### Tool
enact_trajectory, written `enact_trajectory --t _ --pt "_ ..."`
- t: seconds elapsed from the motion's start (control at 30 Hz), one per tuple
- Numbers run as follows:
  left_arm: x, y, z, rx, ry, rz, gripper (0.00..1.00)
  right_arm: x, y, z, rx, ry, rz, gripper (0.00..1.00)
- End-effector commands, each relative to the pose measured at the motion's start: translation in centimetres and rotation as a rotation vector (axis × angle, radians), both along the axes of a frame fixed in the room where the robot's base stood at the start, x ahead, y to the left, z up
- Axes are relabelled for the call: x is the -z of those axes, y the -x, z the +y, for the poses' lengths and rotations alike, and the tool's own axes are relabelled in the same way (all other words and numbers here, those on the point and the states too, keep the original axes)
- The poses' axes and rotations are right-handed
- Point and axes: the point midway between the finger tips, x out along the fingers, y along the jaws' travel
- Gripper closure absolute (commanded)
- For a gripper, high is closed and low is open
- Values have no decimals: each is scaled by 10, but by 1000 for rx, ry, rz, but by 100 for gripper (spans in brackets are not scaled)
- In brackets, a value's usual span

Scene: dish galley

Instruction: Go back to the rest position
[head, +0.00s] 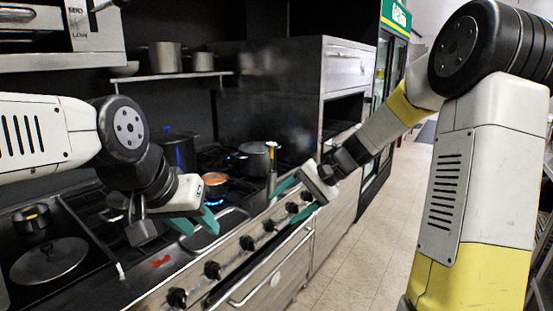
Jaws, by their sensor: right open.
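My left gripper (196,225) reaches in from the left over the front of the stove. Its two teal fingers show side by side and point down toward a dark, pale-rimmed flat pan (227,220). I cannot tell whether they touch the pan or how far they are spread. My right gripper (287,204) comes in from the right and is in front of the stove's knob panel. Its teal fingers are apart and nothing shows between them.
The stove (143,275) bears a pan of orange food (215,180), a grey pot (256,158) and a lid (48,260). Blue flames show near the pots. A shelf (170,76) with pots hangs behind. Tiled floor (350,265) lies clear at the right.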

Motion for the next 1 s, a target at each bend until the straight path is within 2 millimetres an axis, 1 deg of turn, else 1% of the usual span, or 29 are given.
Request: enact_trajectory --t 0.03,0.2,0.4,0.53,0.6,0.73,0.87,1.0 --pt "0 0 0 0 0 0 64 -15 19 -4 -25 59 -45 33" --pt "0 0 0 0 0 0 64 -45 74 -28 -88 249 -175 33" --pt "0 0 0 0 0 0 64 -69 136 -62 -132 452 -341 33" --pt "0 0 0 0 0 0 64 -78 170 -84 -144 562 -446 33" --pt "0 0 0 0 0 0 64 -80 184 -93 -147 608 -494 33" --pt "0 0 0 0 0 0 64 -82 201 -106 -147 666 -558 33" --pt "0 0 0 0 0 0 64 -82 207 -112 -148 691 -584 33" --pt "0 0 0 0 0 0 64 -82 208 -112 -147 693 -586 33"
